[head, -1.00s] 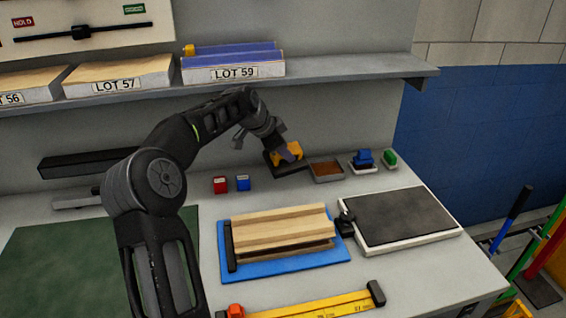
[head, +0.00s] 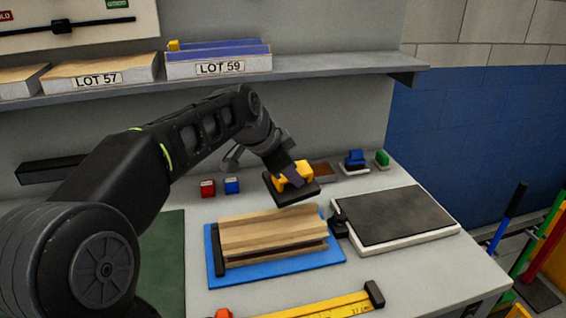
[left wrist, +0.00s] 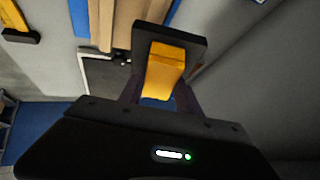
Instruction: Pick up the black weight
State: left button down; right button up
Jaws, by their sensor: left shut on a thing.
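The black weight (head: 292,194) is a flat black slab with a yellow handle (head: 295,178) on top. My left gripper (head: 292,171) is shut on the yellow handle and holds the weight above the table, behind the wooden panel. In the left wrist view the black slab (left wrist: 195,42) shows beyond the yellow handle (left wrist: 165,72), which sits between the two fingers (left wrist: 160,95). My right gripper is not in view.
The wooden panel (head: 272,232) lies on a blue tray (head: 215,271). A scale-like plate (head: 395,213) stands to its right. A yellow ruler (head: 330,304) lies in front. A shelf (head: 330,68) runs above.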

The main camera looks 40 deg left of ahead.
pick_arm(q)
jog(key=shift+s+d+r+n+g+h+p, duration=0.2)
jog(key=shift+s+d+r+g+h, duration=0.2)
jog(key=shift+s+d, duration=0.25)
jog(key=shift+s+d+r+n+g+h+p, duration=0.15)
jog(key=shift+s+d+r+g+h, duration=0.2)
jog(key=shift+d, duration=0.4)
jog(key=shift+s+d+r+n+g+h+p, duration=0.15)
jog(key=shift+s+d+r+g+h+p, duration=0.1)
jog(key=shift+s+d+r+h, duration=0.3)
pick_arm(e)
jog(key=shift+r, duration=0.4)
pick_arm(q)
jog(key=shift+d, duration=0.25)
